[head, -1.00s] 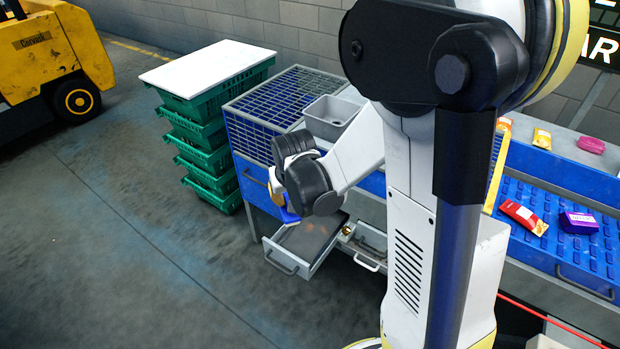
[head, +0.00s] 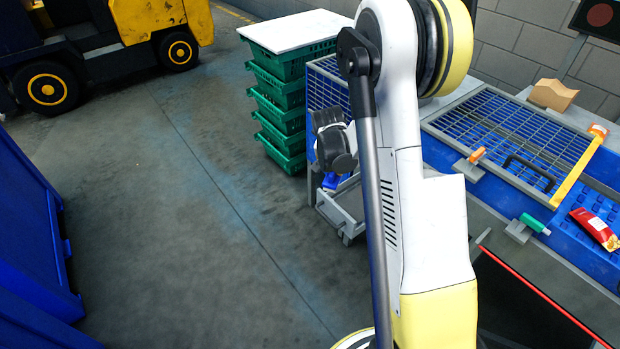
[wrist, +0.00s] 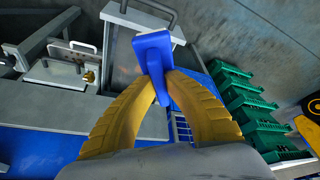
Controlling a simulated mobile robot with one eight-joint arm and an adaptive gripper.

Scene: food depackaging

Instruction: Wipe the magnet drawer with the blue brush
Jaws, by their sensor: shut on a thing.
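My gripper (wrist: 158,85) is shut on the blue brush (wrist: 152,52), its yellow fingers closed around it in the wrist view. In the head view the brush (head: 332,181) shows as a small blue patch below my dark wrist. An open grey drawer (wrist: 118,72) with a bar handle lies behind the brush in the wrist view; it appears to be the magnet drawer. Part of it is hidden by the brush and fingers. I cannot tell whether the brush touches it. In the head view a grey drawer (head: 338,212) is partly hidden behind my arm.
Another drawer front with a handle (wrist: 80,47) and a small brass-coloured piece (wrist: 89,76) are left of it. Stacked green crates (head: 282,115) stand beside the bench. A blue bin (head: 28,230) is at the far left, and a yellow forklift (head: 150,22) behind. The floor between is clear.

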